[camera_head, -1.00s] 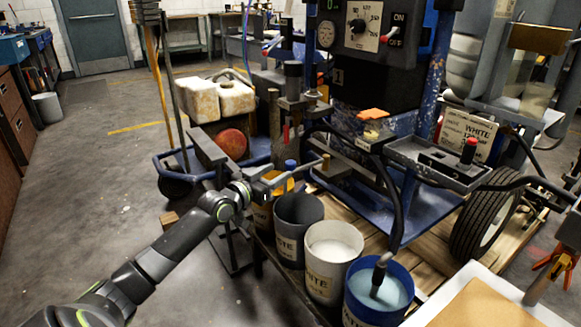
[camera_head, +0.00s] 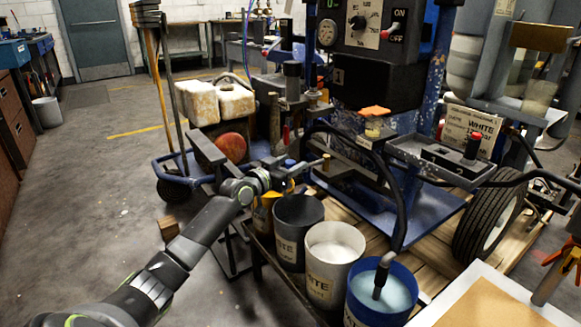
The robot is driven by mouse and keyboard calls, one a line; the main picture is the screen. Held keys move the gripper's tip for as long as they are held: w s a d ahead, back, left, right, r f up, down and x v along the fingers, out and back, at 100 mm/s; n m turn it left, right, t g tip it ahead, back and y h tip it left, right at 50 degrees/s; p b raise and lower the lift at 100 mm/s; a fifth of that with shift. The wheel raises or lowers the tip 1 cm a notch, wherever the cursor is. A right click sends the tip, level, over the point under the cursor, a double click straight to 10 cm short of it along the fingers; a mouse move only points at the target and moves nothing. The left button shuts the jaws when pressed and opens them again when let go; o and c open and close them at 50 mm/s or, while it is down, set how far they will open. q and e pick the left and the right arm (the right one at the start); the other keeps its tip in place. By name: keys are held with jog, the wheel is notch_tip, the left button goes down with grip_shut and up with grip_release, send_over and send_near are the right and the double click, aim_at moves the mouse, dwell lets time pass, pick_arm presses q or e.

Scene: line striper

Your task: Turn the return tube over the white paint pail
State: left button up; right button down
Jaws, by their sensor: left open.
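The white paint pail (camera_head: 324,282), with pale paint in it, stands in the row of pails at the front of the cart. My left gripper (camera_head: 297,176) is open, behind and above the dark grey pail (camera_head: 291,248), to the left of the white pail. A thin bar with a tan end (camera_head: 326,162) shows just beyond its fingers; it may be the return tube, but I cannot tell where it opens. The gripper partly hides this area, and contact is unclear. My right gripper is not in view.
A blue pail (camera_head: 353,308) with a dark hose (camera_head: 382,272) dipping into it stands right of the white pail. A yellow container (camera_head: 264,215) sits left of the grey pail. The machine's control box (camera_head: 370,60) rises behind. Open floor (camera_head: 90,205) lies to the left.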

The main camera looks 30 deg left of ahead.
pick_arm(q)
grip_shut()
dwell(0.4)
